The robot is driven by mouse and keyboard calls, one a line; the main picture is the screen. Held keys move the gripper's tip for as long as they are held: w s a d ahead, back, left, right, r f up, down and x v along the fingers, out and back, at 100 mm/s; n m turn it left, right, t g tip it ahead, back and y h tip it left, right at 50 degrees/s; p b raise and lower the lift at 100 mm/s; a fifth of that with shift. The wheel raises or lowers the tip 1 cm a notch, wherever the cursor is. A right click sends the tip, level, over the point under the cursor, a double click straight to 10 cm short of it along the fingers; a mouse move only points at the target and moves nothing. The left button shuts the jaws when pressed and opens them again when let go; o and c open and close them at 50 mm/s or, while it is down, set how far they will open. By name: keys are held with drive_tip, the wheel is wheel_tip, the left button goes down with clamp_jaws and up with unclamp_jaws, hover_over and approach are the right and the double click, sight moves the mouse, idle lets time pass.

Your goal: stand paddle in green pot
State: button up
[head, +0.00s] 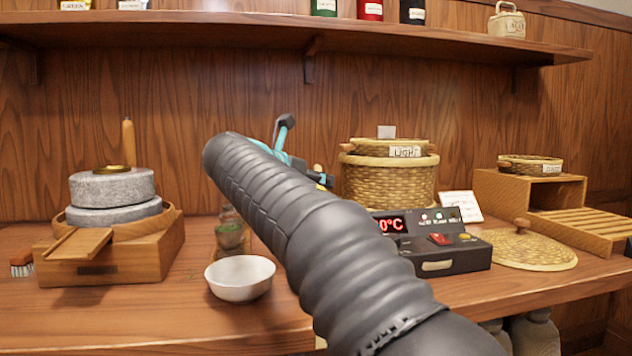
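My dark ribbed arm crosses the middle of the head view and hides much of the table behind it. Teal and black parts at the arm's far end, which look like my gripper (285,150), show just past it. The fingers are mostly hidden, so I cannot tell whether they are open or hold anything. I cannot make out a paddle. A small jar (230,236) with greenish content stands left of the arm, partly behind a white bowl; I cannot tell whether it is the green pot. No other green pot is clear on the table.
A stone mill (112,187) on a wooden base stands left, with a brush (21,264) beside it. The white bowl (240,278) is near the front. Right are a woven steamer (388,181), a black heater box (430,245), a woven lid (525,252) and a wooden rack (525,190).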

drive_tip(key=v, duration=1.1)
drive_tip(key=shift+s+a, duration=0.2)
drive_tip(key=shift+s, duration=0.05)
